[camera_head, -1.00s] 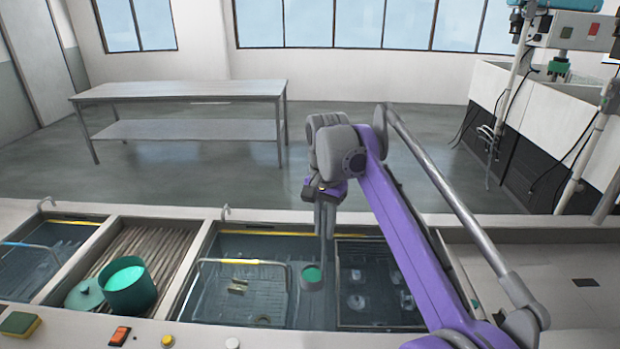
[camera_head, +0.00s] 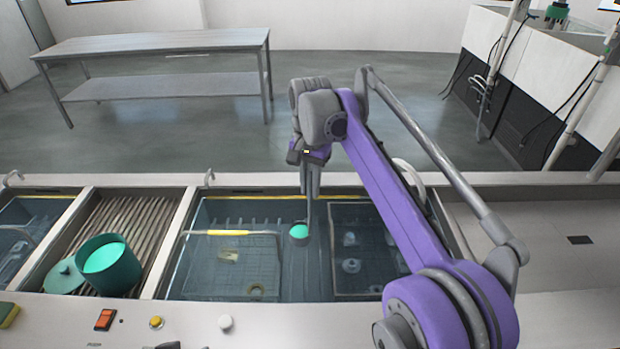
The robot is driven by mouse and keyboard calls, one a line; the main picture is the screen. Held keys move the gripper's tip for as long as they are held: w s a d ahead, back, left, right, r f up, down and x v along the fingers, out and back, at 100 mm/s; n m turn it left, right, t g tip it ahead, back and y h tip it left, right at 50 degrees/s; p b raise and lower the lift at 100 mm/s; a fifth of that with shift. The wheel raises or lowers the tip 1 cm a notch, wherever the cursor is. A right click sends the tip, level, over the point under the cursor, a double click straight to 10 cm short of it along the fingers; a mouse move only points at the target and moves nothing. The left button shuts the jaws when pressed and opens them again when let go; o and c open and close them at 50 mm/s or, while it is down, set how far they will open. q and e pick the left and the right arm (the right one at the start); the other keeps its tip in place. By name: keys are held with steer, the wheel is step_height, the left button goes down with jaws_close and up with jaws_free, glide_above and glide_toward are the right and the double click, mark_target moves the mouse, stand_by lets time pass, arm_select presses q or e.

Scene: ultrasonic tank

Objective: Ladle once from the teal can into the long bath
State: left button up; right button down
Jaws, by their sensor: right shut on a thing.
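The teal can (camera_head: 118,276) stands open on the slatted section at the left, filled with bright green liquid. Its teal lid (camera_head: 62,276) leans or lies beside it on the left. My right gripper (camera_head: 311,180) is shut on the ladle (camera_head: 308,212), whose handle hangs down from the jaws. The ladle's cup (camera_head: 299,232) holds green liquid and is over the long bath (camera_head: 205,292), between the wire basket and the dark-framed basket. I cannot tell whether the cup touches the bath's water. My left gripper is not in view.
A wire basket with a yellow grip (camera_head: 228,233) and a dark-framed basket (camera_head: 335,275) with small clear items sit in the long bath. A red switch (camera_head: 105,319) and knobs line the front ledge. A metal table (camera_head: 160,44) stands behind.

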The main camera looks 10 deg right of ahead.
steer(key=s+d+f+t+y+b, duration=0.4)
steer(key=s+d+f+y+b, duration=0.3)
steer(key=d+b, duration=0.35)
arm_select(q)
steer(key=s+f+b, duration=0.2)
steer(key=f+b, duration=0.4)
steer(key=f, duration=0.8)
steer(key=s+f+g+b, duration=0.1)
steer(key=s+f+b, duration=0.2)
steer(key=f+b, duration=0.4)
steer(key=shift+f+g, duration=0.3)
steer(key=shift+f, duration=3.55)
arm_select(e)
step_height(320, 180, down, 13)
steer(key=d+t+y, duration=0.1)
steer(key=t+y, duration=0.3)
steer(key=y, duration=0.5)
steer(key=shift+w+d+t, duration=0.2)
steer(key=shift+d+t, duration=0.05)
steer(key=shift+t, duration=0.15)
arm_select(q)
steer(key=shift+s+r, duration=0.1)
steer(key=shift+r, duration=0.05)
arm_select(e)
steer(key=shift+d+r, duration=0.1)
steer(key=shift+r, duration=0.05)
